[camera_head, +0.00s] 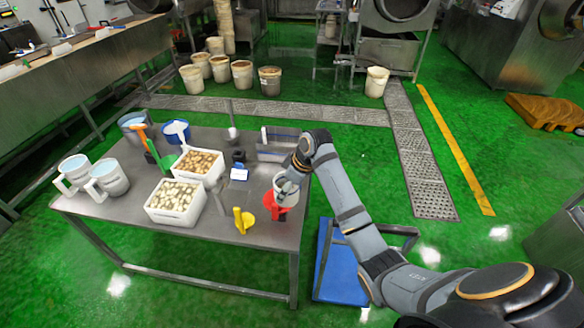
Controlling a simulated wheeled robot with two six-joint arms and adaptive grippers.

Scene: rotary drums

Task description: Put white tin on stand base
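A white tin (286,194) is at the right edge of the steel table, just behind a red scoop (275,207). My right gripper (288,182) comes down from the upper right and is at the tin's rim, overlapping its opening. The fingers are small and partly hidden, so I cannot tell if they grip the rim. A metal rack-like stand (275,154) is on the table behind the tin, partly covered by my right arm; I cannot tell if this is the stand base. My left gripper is not in view.
The table (245,240) also holds two white crates (177,201) of food pieces, two jugs (108,180), a yellow scoop (243,220), blue containers (176,131) and a small sign (239,174). A blue platform cart (338,270) stands right of the table.

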